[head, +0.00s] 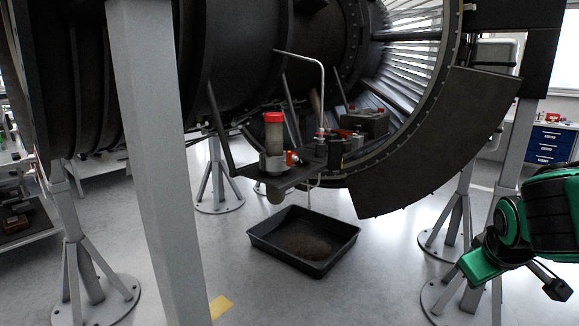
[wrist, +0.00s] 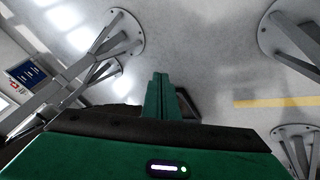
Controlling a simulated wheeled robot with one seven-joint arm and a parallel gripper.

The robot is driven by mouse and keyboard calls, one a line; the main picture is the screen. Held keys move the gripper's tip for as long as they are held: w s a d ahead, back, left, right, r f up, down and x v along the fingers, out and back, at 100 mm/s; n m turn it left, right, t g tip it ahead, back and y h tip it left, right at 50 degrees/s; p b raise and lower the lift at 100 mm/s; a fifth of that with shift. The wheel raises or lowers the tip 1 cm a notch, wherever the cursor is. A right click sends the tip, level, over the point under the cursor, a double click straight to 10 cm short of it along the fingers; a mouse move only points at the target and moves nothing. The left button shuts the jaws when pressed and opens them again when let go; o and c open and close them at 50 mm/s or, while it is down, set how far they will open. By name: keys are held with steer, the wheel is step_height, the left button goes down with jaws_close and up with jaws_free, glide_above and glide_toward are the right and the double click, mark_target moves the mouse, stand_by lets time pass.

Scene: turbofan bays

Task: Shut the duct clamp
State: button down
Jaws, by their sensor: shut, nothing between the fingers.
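I cannot clearly make out the duct clamp in either view. The engine (head: 235,60) hangs across the head view, with a small dark shelf (head: 283,178) of fittings under its belly. A thin pale pipe (head: 323,90) bends down to this shelf, beside a red-capped canister (head: 273,135). My gripper (wrist: 160,78) is shut and empty in the wrist view, pointing over the floor. In the head view my green and black arm is at the far right, well apart from the shelf and the engine.
A black drip tray (head: 340,255) lies on the floor below the shelf. A grey post (head: 155,160) stands in the left foreground. A curved dark panel (head: 440,140) hangs open at right. Stand feet (head: 100,295) flank the engine.

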steer(key=w+a+r+n+t, duration=0.4)
steer(key=w+a+n, duration=0.2)
steer(key=w+a, duration=0.25)
steer(key=w+a+r+n+t+y, duration=0.25)
steer(key=a+r+n, duration=0.2)
steer(key=a, duration=0.45)
steer(key=w+a+r+n+t+y, duration=0.15)
steer(key=a+r+n+y, duration=0.3)
steer(key=a, duration=0.55)
steer(key=w+a+r+n+t+y, duration=0.1)
steer(key=a+r+n+t+y, duration=0.3)
steer(key=a, duration=0.5)
steer(key=g+h, duration=0.1)
glide_toward(290, 163)
steer(key=shift+n, duration=0.4)
steer(key=w+a, duration=0.2)
steer(key=w+a+r, duration=0.1)
steer(key=w+a, duration=0.1)
steer(key=shift+w+a+r, duration=0.1)
steer(key=shift+a+r, duration=0.05)
steer(key=shift+r, duration=0.05)
steer(key=shift+w+d, duration=0.3)
steer(key=shift+w, duration=0.4)
